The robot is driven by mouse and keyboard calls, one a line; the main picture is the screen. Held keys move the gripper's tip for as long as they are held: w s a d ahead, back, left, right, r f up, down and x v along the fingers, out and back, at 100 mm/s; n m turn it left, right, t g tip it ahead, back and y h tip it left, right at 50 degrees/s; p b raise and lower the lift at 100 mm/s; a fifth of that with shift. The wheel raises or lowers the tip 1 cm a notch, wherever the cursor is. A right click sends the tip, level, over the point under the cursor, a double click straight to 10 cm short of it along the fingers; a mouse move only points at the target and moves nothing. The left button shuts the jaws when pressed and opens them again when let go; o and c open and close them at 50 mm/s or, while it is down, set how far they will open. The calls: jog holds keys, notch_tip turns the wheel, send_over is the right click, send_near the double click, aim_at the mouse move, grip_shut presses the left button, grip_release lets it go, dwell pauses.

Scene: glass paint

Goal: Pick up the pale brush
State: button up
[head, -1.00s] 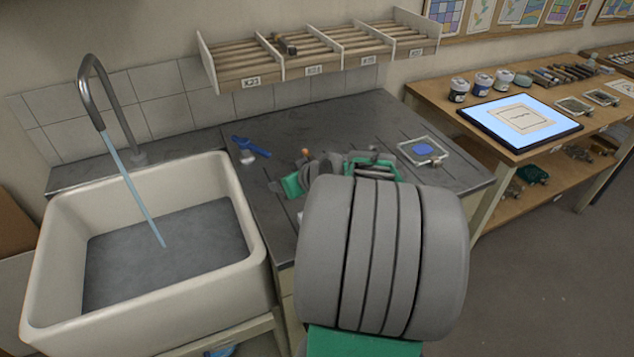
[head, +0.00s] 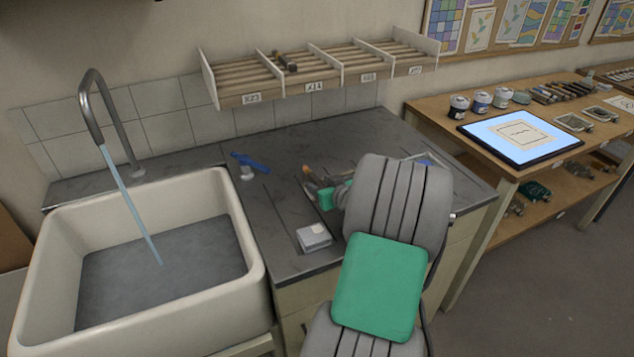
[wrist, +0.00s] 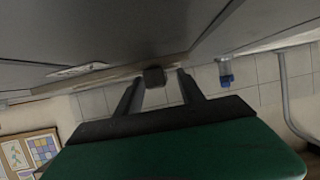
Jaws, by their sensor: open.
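No pale brush can be made out with certainty. A small thing with an orange-brown tip (head: 308,173) shows on the counter beside my gripper in the head view; it may be a brush, but I cannot tell. My gripper (wrist: 156,82) is open, its two dark fingers apart in the wrist view. A small dark block (wrist: 155,76) shows between the fingers there, apart from both. In the head view my gripper is low over the middle of the counter, and my grey and green arm hides much of it.
The dark counter (head: 285,215) holds a blue tool (head: 252,163) and a small pale grey box (head: 314,237). A sink (head: 258,275) with running water is at left. A slatted rack (head: 240,90) hangs behind. A wooden table (head: 430,108) with jars and a lit panel stands right.

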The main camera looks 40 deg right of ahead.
jog(key=shift+c, duration=0.5)
grip_shut()
jog(key=shift+r, duration=0.1)
